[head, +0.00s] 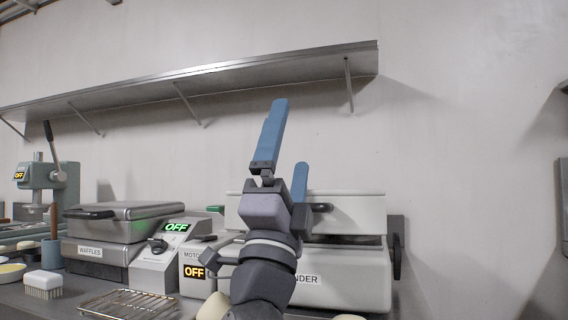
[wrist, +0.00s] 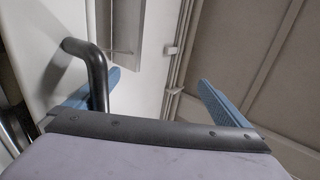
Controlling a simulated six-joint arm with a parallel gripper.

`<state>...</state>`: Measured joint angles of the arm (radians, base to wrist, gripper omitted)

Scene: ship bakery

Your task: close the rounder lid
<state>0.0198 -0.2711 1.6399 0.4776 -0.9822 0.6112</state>
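The rounder (head: 345,290) is a pale grey boxy machine at the right of the counter, its label partly hidden by my arm. Its pale lid (head: 360,212) sits low above the base, with a dark gap visible below its right part. A dark handle (head: 320,207) shows on the lid's front, just right of my gripper. My gripper (head: 289,133) is in front of the rounder with its blue fingers pointing up, apart and empty. In the wrist view, a black bent bar (wrist: 95,65) passes close to the left finger; contact cannot be told.
The motor box (head: 194,272) reads OFF, left of the rounder. The waffle iron (head: 95,250) is shut, with an OFF display. A wire rack (head: 130,305) and a brush (head: 43,283) lie in front.

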